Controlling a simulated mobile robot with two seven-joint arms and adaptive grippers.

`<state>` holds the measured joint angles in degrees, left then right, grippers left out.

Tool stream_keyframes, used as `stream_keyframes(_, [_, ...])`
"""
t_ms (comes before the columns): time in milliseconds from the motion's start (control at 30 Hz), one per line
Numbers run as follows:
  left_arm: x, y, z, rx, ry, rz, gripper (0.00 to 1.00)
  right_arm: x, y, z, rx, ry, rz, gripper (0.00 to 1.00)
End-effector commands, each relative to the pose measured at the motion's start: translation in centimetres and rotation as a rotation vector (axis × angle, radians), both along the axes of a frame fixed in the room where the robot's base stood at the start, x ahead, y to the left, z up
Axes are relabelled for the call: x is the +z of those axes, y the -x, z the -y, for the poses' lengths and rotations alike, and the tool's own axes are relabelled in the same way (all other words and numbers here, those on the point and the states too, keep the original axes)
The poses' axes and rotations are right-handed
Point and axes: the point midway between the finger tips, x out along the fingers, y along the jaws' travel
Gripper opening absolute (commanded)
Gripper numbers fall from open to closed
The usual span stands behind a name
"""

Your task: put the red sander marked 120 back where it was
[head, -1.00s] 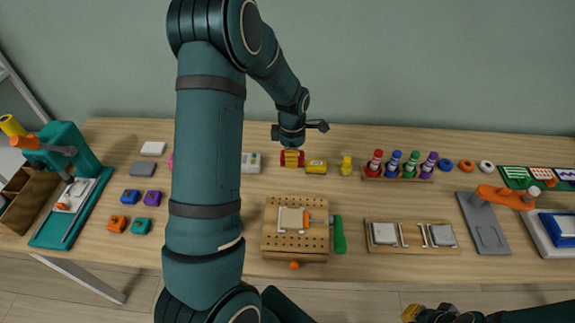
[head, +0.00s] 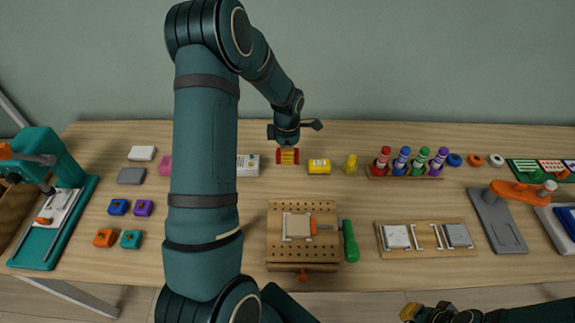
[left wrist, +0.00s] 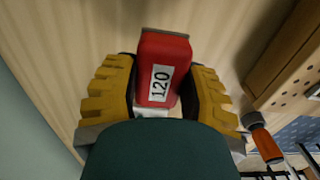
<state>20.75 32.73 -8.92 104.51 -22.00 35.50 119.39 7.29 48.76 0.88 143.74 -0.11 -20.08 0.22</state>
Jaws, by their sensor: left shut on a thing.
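The red sander (left wrist: 163,62) marked 120 sits between the yellow fingers of my left gripper (left wrist: 158,95) in the left wrist view, its white label facing the camera. In the head view my left gripper (head: 288,157) is at the back of the workbench, shut on the sander, whose red ends (head: 279,157) show on both sides of the fingers. I cannot tell whether the sander touches the bench. My right gripper (head: 411,312) shows only in part at the bottom edge; its jaws are unclear.
A yellow block (head: 319,166) lies just right of the held sander, and a white labelled block (head: 248,166) just left. A yellow figure (head: 350,165) and a marker rack (head: 405,173) stand farther right. A pegboard block (head: 273,240) is in front. Bare wood lies between.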

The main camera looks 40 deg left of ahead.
Motion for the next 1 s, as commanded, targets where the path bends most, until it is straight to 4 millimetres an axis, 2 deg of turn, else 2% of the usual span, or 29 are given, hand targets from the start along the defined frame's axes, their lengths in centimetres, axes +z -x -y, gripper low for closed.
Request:
stream_keyframes(33, [-0.8, 0.0, 0.0, 0.0, 0.001, -0.002, 0.06, -0.3, 0.0, 0.0, 0.0, 0.0, 0.001, 0.0])
stream_keyframes(167, [-1.8, 0.0, 0.0, -0.001, -0.001, -0.001, 0.06, -0.4, -0.1, 0.0, -0.001, 0.0, 0.002, 0.0])
stream_keyframes(400, [-4.8, 0.0, 0.0, 0.0, 0.0, 0.0, 0.06, -1.0, -0.2, 0.0, -0.001, 0.001, 0.005, 0.0])
stream_keyframes(800, [-5.2, 0.0, 0.0, -0.001, -0.001, 0.001, 0.06, -1.4, -0.3, 0.0, -0.002, 0.001, 0.007, 0.0])
stream_keyframes(833, [-5.2, 0.0, 0.0, -0.001, -0.001, 0.001, 0.55, -1.3, -0.3, 0.0, -0.002, 0.001, 0.007, 0.0])
stream_keyframes(900, [-5.1, 0.0, 0.0, -0.001, -0.001, 0.001, 0.73, -1.3, -0.3, 0.0, -0.002, 0.001, 0.007, 0.0])
stream_keyframes(1000, [-5.1, 0.0, 0.0, -0.001, -0.001, 0.001, 0.73, -1.2, -0.3, 0.0, -0.002, 0.001, 0.007, 0.0])
